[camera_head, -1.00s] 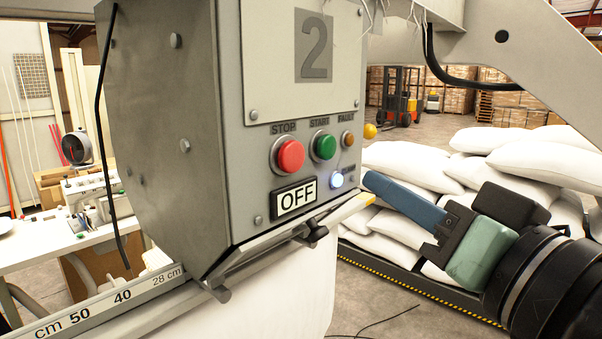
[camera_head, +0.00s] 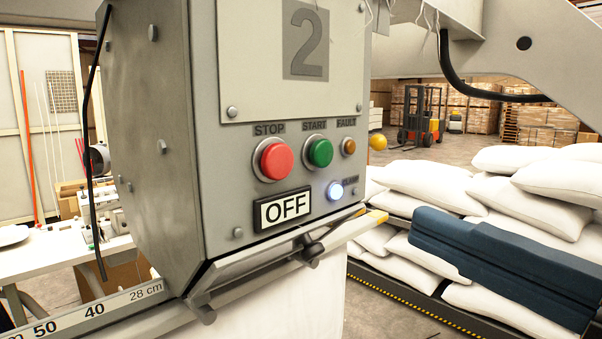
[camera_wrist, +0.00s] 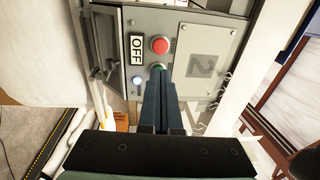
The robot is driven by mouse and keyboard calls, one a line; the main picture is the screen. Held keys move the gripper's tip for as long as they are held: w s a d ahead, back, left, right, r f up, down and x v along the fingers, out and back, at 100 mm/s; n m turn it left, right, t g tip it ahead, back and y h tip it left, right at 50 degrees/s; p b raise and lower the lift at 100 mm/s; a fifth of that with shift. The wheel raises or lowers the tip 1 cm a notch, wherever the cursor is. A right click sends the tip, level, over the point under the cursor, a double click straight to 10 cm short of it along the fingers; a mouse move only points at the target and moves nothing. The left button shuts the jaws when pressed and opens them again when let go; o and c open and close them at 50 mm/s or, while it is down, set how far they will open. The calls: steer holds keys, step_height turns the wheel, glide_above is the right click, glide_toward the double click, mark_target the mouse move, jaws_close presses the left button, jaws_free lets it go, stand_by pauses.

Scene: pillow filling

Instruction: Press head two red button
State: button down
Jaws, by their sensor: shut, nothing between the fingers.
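The grey control box of head two, with a large "2" plate (camera_head: 305,45), fills the middle of the head view. Its red STOP button (camera_head: 277,159) sits left of the green START button (camera_head: 320,153). The red button also shows in the wrist view (camera_wrist: 160,45), the green one (camera_wrist: 158,69) partly behind my fingertips. My gripper (camera_head: 415,222) is to the right of the box in the head view, with blue fingers shut and empty. In the wrist view my gripper (camera_wrist: 160,78) points at the panel, its tips overlapping the green button; contact cannot be told.
An "OFF" display (camera_head: 283,209) and a lit lamp (camera_head: 335,190) sit below the buttons. A clamp bar (camera_head: 312,249) juts out under the box. White sacks (camera_head: 435,186) are stacked at the right, and a forklift (camera_head: 420,118) stands behind.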

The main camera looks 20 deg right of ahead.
mark_target(282, 163)
steer(key=x, duration=1.3)
steer(key=shift+w+b, duration=0.2)
steer(key=shift+b, duration=0.15)
steer(key=shift+w+a, duration=0.1)
steer(key=shift+w, duration=0.25)
